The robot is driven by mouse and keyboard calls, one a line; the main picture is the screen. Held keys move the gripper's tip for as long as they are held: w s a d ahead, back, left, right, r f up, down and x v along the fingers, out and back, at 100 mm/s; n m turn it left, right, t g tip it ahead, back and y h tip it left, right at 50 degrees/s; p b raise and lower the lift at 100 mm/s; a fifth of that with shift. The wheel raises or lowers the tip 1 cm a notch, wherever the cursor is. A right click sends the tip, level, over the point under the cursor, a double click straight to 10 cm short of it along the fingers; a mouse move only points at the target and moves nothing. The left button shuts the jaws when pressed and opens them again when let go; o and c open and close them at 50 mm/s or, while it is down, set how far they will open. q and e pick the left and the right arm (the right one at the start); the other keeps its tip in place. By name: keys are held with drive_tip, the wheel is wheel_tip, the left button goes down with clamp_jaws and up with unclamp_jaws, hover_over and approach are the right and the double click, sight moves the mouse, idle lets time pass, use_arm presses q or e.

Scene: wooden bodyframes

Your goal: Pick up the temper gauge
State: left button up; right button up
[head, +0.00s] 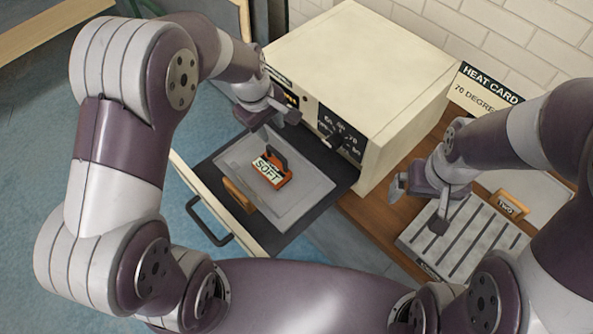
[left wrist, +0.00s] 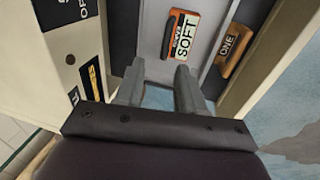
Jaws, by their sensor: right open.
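The temper gauge appears to be the small orange block (head: 271,172) with a pale "SOFT" label and a dark handle. It lies on a grey tray (head: 310,187) in an open drawer (head: 210,185), and also shows in the left wrist view (left wrist: 181,36), beyond the fingertips. My left gripper (head: 268,116) is open and empty, above the back of the drawer, apart from the gauge. Its two spread fingers show in the left wrist view (left wrist: 155,82). My right gripper (head: 419,204) is open and empty over a slotted grey rack at the right.
A cream cabinet (head: 370,60) with a dark control panel stands just behind the drawer. An orange tag marked "ONE" (left wrist: 235,48) is at the tray's edge. The slotted rack (head: 465,240), a "TWO" tag (head: 511,204) and a "HEAT CARD" sign (head: 488,88) are at the right.

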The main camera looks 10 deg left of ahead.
sight(274, 151)
use_arm(q)
drive_tip(key=f, duration=0.5)
drive_tip(key=w+f+p, duration=0.1)
drive_tip(key=f, duration=0.1)
drive_tip(key=shift+f, duration=0.2)
drive_tip(key=f+p, duration=0.1)
drive_tip(key=f, duration=0.4)
drive_tip(key=shift+w+f, duration=0.1)
drive_tip(key=shift+w, duration=0.1)
drive_tip(key=shift+f, duration=0.1)
drive_tip(key=shift+d, duration=0.2)
drive_tip(key=shift+c, duration=1.2)
clamp_jaws()
use_arm(e)
drive_tip(key=shift+w+a+r, duration=0.1)
drive_tip(key=shift+a+r, duration=0.6)
drive_tip(key=shift+r, duration=0.35)
